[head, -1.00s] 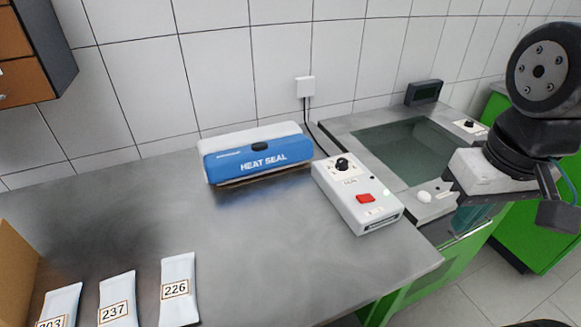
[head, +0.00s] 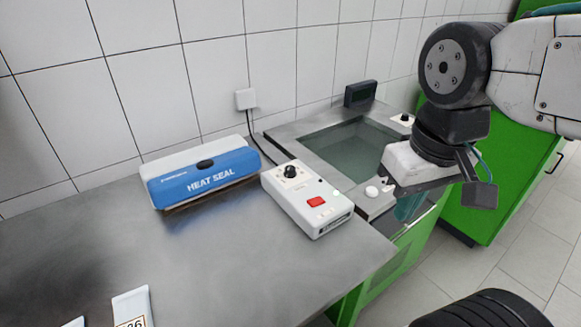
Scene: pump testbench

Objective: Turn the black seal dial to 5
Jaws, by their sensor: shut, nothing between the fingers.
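The black seal dial (head: 291,172) sits on the far end of the white control box (head: 309,202), on a pale scale plate. Its marks are too small to read. A red switch (head: 316,202) is on the same box, nearer to me. My gripper (head: 411,208) points down at the right, apart from the dial and to the right of the control box. Its fingers are shut and empty, partly hidden below its pale body.
The blue and white heat sealer (head: 204,176) stands left of the control box. A sunken basin (head: 350,143) with a second black knob (head: 403,119) and a dark display (head: 360,93) lies behind. A white pouch (head: 132,306) lies at lower left. The grey table's (head: 215,260) front middle is clear.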

